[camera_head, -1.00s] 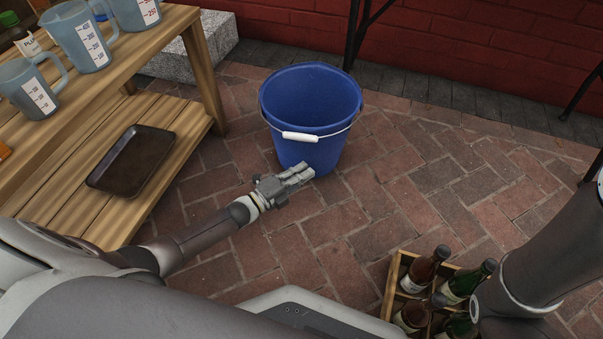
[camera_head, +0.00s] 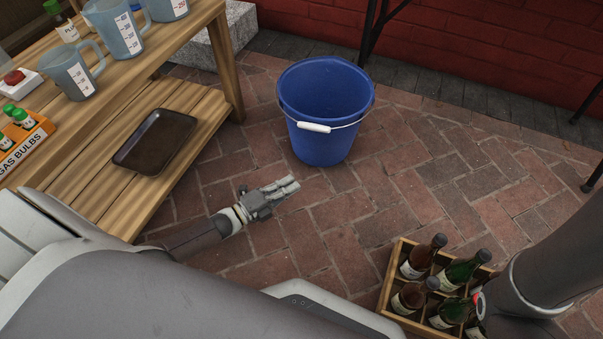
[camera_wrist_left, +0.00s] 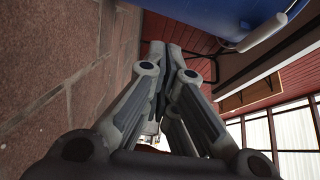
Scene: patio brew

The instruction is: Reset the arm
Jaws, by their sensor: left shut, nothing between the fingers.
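My left gripper (camera_head: 279,190) is shut and empty over the brick floor in the head view. It is in front of and below the blue bucket (camera_head: 325,112), apart from it. In the left wrist view the fingers (camera_wrist_left: 172,52) lie together with nothing between them, and the blue bucket (camera_wrist_left: 205,14) shows at the top. Part of my right arm comes in at the right of the head view; its gripper is not visible.
A wooden crate (camera_head: 384,295) of several bottles stands at the lower right. A wooden table at the left carries measuring jugs (camera_head: 116,32) and a gas bulbs box (camera_head: 27,146). A dark tray (camera_head: 155,142) lies on its lower shelf. Brick floor is clear around the bucket.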

